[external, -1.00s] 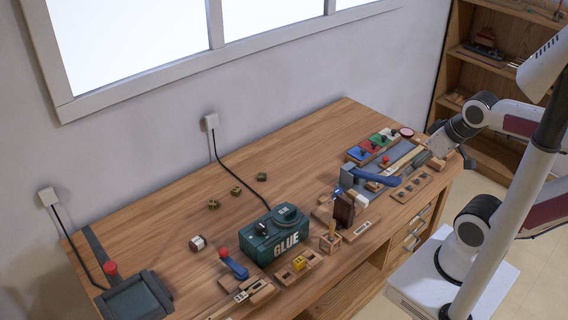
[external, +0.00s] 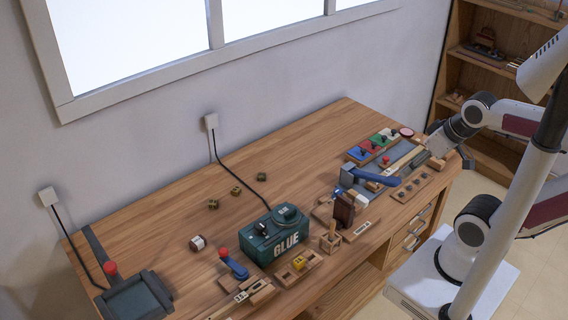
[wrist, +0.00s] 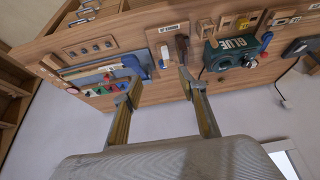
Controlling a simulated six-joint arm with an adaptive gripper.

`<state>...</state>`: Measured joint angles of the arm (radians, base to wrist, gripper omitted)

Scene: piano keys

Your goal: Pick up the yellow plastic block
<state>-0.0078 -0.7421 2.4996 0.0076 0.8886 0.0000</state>
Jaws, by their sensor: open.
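The small yellow block (external: 299,263) sits in a wooden holder at the front edge of the bench, just in front of the green GLUE box, in the external view. In the wrist view a small yellow patch (wrist: 243,23) near the top, beside the GLUE box, appears to be it. My gripper (wrist: 158,84) is open, with its two fingers wide apart and nothing between them. In the external view my gripper (external: 437,143) is at the far right end of the bench, well away from the block; its fingertips are hard to make out there.
The GLUE box (external: 275,235) stands close behind the block. A blue-handled hammer (external: 370,177) and a dark brown upright piece (external: 344,209) lie between my gripper and the block. Coloured tiles (external: 372,146) sit at the right rear. The bench's middle rear is mostly clear.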

